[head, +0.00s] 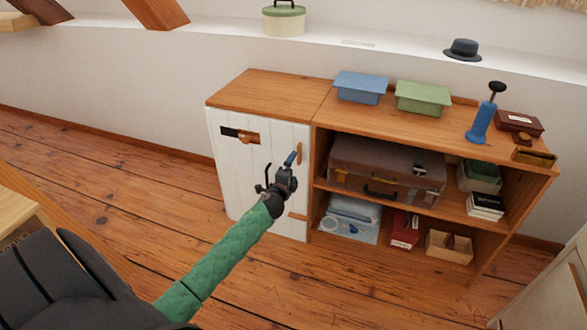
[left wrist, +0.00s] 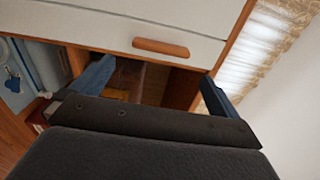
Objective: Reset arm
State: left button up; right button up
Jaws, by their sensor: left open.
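My left arm reaches in the head view from the lower left, with a green sleeve. My left gripper (head: 279,170) is open and empty in front of the white cabinet door (head: 262,165). In the left wrist view the two blue fingertips (left wrist: 153,88) stand wide apart, with nothing between them. The wooden door handle (head: 299,153) is close beside the gripper in the head view; I cannot tell whether they touch. In the left wrist view a wooden handle (left wrist: 161,47) lies beyond the fingers, apart from them. My right gripper is not in view.
Open shelves (head: 375,208) right of the door hold a brown suitcase (head: 385,168) and several boxes. On top stand a blue box (head: 360,87), a green box (head: 423,97) and a blue pump (head: 481,122). A pale cabinet (head: 550,295) stands at lower right. The floor (head: 120,185) at left is clear.

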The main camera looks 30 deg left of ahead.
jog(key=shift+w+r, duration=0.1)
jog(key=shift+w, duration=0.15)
